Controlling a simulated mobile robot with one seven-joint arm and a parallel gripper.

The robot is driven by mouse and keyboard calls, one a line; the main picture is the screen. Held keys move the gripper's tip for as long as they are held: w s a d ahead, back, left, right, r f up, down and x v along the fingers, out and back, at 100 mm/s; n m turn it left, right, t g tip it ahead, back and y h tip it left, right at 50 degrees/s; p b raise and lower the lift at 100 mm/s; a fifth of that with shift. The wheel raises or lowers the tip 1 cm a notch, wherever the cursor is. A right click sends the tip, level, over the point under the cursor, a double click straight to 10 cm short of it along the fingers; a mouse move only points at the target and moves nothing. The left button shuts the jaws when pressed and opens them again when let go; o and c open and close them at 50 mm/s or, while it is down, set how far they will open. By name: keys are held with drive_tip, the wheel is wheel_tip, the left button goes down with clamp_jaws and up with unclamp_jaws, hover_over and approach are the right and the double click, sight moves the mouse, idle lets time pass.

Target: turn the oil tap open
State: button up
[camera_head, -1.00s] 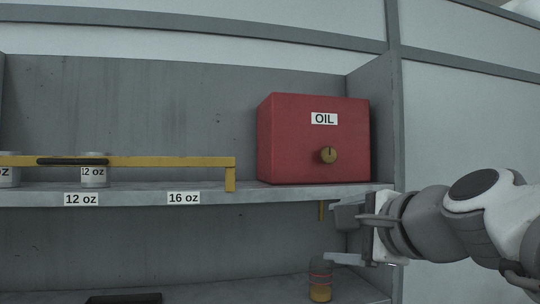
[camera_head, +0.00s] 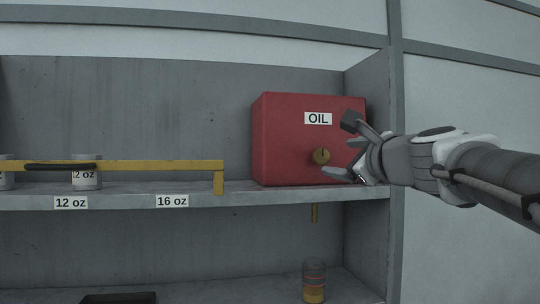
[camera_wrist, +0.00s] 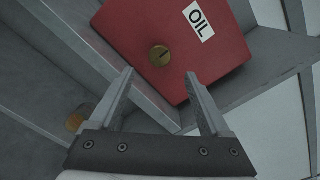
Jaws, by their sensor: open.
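The oil tap is a round brass knob (camera_head: 321,156) with a dark slot, on the front of the red oil box (camera_head: 285,140) on the upper shelf. In the head view its slot looks upright. My gripper (camera_head: 340,145) is open and empty, in front of the box and just right of the knob. In the wrist view the knob (camera_wrist: 159,53) lies ahead of the spread fingers (camera_wrist: 160,85), roughly midway between them and apart from both. A glass (camera_head: 314,283) with amber liquid and red lines stands on the lower shelf, below a yellow spout (camera_head: 315,212).
A yellow rail (camera_head: 140,166) with a black handle (camera_head: 60,167) runs along the upper shelf at the left. Metal cups (camera_head: 86,181) stand behind it. The shelf's right side wall (camera_head: 373,95) is close to my gripper. A dark tray (camera_head: 118,298) lies on the lower shelf.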

sight(322, 157)
drive_tip(key=w, duration=0.3)
drive_tip(key=w+a, duration=0.1)
drive_tip(key=w, duration=0.2)
drive_tip(key=w+a+p, duration=0.1)
drive_tip(key=w, duration=0.2)
drive_tip(key=shift+d, duration=0.1)
clamp_jaws()
